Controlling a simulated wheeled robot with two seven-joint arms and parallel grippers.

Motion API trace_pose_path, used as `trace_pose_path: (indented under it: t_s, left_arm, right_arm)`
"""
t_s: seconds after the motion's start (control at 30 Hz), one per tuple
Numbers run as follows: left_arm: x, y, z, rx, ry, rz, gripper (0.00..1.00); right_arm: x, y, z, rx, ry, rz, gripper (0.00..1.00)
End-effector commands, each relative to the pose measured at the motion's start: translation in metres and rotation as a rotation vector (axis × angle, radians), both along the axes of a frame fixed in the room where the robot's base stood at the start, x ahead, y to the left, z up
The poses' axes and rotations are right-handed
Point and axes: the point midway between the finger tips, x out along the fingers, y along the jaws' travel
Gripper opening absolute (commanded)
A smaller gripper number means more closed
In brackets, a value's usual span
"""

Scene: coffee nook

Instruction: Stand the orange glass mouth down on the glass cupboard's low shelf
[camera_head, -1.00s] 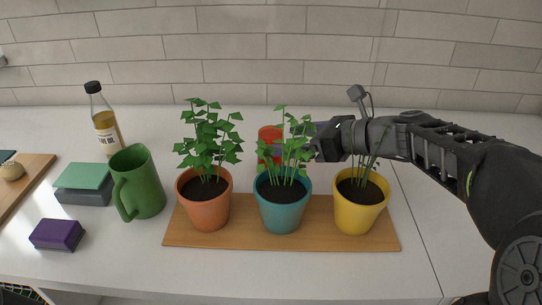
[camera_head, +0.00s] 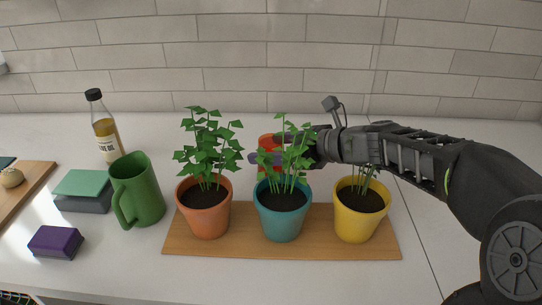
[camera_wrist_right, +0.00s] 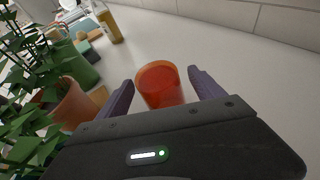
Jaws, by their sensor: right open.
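The orange glass (camera_head: 268,141) stands on the white counter behind the potted plants, partly hidden by the middle plant's leaves. In the right wrist view the orange glass (camera_wrist_right: 162,90) is between the two purple fingers; I cannot tell surely which end is its mouth. My right gripper (camera_wrist_right: 161,80) is open, with one finger on each side of the glass and a gap showing at both sides. In the head view my right gripper (camera_head: 264,156) reaches in from the right behind the plants. My left gripper and the glass cupboard are not in view.
Orange, teal and yellow pots (camera_head: 282,220) stand on a wooden board (camera_head: 330,246) in front of the glass. A green pitcher (camera_head: 140,190), an oil bottle (camera_head: 104,128), a green-and-grey block (camera_head: 84,190) and a purple block (camera_head: 56,241) are left. A tiled wall rises behind.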

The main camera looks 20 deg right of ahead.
Motion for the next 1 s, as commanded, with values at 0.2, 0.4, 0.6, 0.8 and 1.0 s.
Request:
trace_pose_path:
  t_s: [0.2, 0.4, 0.6, 0.8, 1.0]
  left_arm:
    - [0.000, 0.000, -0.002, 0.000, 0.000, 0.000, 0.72]
    - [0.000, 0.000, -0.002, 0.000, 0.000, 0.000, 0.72]
    - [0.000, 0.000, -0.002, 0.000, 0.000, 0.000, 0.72]
    - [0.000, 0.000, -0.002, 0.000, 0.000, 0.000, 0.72]
    - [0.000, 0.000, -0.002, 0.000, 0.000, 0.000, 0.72]
  right_arm:
    - [0.020, 0.014, -0.010, 0.001, -0.001, 0.000, 0.77]
    - [0.021, 0.014, -0.010, -0.001, -0.002, -0.001, 0.77]
    - [0.021, 0.015, -0.010, -0.001, -0.002, -0.001, 0.77]
    - [0.021, 0.015, -0.010, -0.001, -0.002, -0.001, 0.77]
    - [0.021, 0.015, -0.010, -0.001, -0.001, -0.001, 0.63]
